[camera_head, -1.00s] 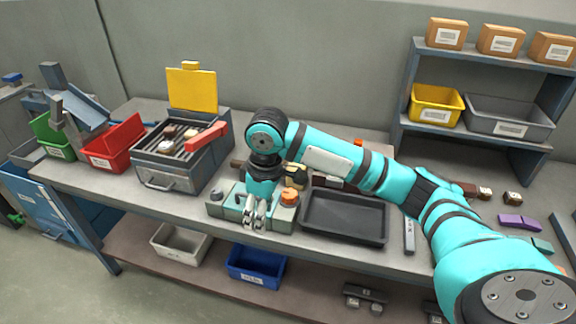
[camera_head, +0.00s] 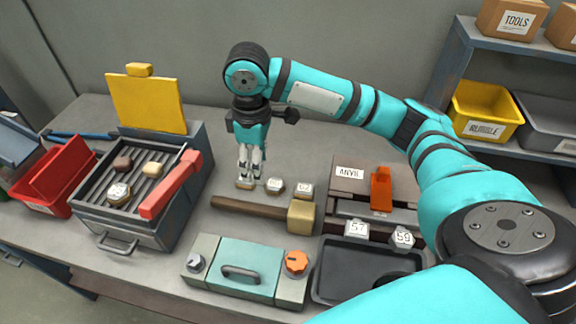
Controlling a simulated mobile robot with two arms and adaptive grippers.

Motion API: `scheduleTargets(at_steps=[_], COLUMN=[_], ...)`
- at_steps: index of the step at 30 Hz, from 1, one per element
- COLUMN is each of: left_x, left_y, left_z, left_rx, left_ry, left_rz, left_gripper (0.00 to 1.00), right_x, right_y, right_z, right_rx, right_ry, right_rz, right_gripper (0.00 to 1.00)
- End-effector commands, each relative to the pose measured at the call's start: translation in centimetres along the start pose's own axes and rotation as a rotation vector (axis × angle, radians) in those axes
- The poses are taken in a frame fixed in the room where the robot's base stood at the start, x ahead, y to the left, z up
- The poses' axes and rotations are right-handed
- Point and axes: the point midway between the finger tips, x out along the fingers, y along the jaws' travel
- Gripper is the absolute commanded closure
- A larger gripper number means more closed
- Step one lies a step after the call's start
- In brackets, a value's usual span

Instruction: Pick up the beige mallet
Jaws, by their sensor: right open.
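The beige mallet lies on the bench in the middle of the head view. Its block-shaped beige head (camera_head: 302,216) is at the right, and its brown wooden handle (camera_head: 245,207) points left. My right gripper (camera_head: 248,180) points down behind the handle, apart from it. Its fingers are open, with a small tan-and-white piece (camera_head: 244,184) at their tips. I cannot tell whether they touch that piece. My left gripper is not in view.
Small numbered pieces (camera_head: 275,185) stand behind the mallet. A teal-lidded box (camera_head: 238,268) and a black tray (camera_head: 322,285) lie in front. The anvil station (camera_head: 347,181) is at right. A grill box with a raised yellow lid (camera_head: 147,103) stands at left.

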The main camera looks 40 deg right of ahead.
Motion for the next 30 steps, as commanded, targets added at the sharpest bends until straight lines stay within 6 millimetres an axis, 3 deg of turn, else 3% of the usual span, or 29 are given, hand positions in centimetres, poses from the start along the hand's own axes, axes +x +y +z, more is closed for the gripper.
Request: scheduleTargets(at_steps=[3,9,15,22,30], left_x=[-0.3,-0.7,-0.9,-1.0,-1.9], left_y=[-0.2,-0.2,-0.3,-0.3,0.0], left_z=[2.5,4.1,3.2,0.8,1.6], left_rx=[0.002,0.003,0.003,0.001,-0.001], left_ry=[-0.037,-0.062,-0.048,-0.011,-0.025], left_rz=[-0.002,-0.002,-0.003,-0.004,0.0], left_gripper=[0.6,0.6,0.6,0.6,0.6], right_x=[1.7,6.1,10.0,12.0,15.4], right_y=[0.0,0.0,0.0,0.0,0.2], right_z=[0.1,0.1,0.1,0.0,-0.1], right_rx=[0.001,0.002,0.001,0.001,0.001], right_ry=[-0.005,-0.006,-0.004,-0.001,-0.004], right_rz=[-0.003,-0.004,-0.002,-0.001,-0.002], right_gripper=[0.48,0.48,0.48,0.48,0.48])
